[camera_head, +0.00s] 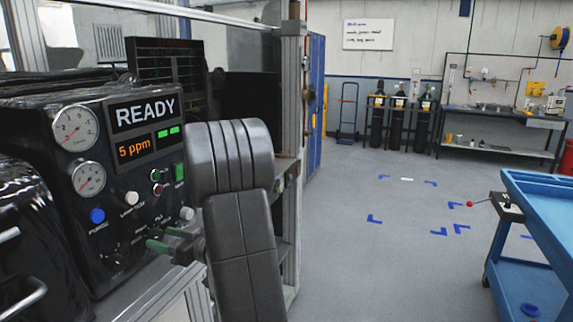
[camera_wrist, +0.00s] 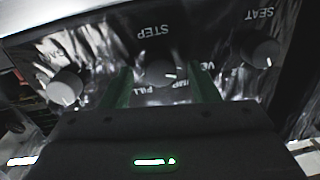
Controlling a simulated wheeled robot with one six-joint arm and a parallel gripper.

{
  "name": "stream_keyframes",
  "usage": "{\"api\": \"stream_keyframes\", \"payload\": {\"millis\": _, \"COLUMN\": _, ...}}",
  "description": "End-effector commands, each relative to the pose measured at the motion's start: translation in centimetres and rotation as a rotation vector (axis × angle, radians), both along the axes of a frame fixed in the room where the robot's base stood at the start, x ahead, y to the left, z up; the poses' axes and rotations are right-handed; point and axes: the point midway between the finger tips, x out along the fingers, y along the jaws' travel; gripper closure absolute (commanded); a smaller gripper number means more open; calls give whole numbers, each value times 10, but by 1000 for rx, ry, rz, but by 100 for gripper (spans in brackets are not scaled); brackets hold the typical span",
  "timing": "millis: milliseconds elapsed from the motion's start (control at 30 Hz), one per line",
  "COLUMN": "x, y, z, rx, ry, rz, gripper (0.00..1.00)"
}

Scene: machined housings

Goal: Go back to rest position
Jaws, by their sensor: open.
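My gripper (camera_head: 166,239) is open in front of the lower part of a black control panel (camera_head: 98,205), and my dark arm hides part of that panel. In the wrist view its two green fingers (camera_wrist: 162,84) stand apart, with a round grey knob (camera_wrist: 161,73) appearing between them. Upside-down lettering reading STEP is above that knob. I cannot tell whether the fingers touch it. Two more knobs show, one at the left (camera_wrist: 65,87) and one at the right under SEAT (camera_wrist: 264,54).
The panel has a READY display (camera_head: 145,113), two round gauges (camera_head: 76,128) and several buttons. A metal frame post (camera_head: 292,110) stands close right of my arm. A blue cart (camera_head: 540,205) is at the right. The grey floor (camera_head: 385,245) between is clear.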

Motion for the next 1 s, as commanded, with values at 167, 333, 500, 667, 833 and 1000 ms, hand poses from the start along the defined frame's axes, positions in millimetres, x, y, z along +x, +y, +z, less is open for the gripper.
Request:
{"api": "stream_keyframes", "payload": {"millis": 167, "x": -9, "y": -34, "z": -2, "rx": 1, "ry": -6, "rz": -7, "gripper": 45}}
{"api": "stream_keyframes", "payload": {"millis": 333, "x": -16, "y": -53, "z": -2, "rx": 0, "ry": -6, "rz": -5, "gripper": 45}}
{"api": "stream_keyframes", "payload": {"millis": 500, "x": -20, "y": -63, "z": -1, "rx": -2, "ry": -7, "rz": -4, "gripper": 45}}
{"api": "stream_keyframes", "payload": {"millis": 667, "x": -21, "y": -65, "z": -1, "rx": -1, "ry": -7, "rz": -2, "gripper": 45}}
{"api": "stream_keyframes", "payload": {"millis": 833, "x": -21, "y": -65, "z": -1, "rx": -1, "ry": -7, "rz": -2, "gripper": 45}}
{"api": "stream_keyframes", "payload": {"millis": 1000, "x": -21, "y": -66, "z": 1, "rx": -4, "ry": -10, "rz": -8, "gripper": 45}}
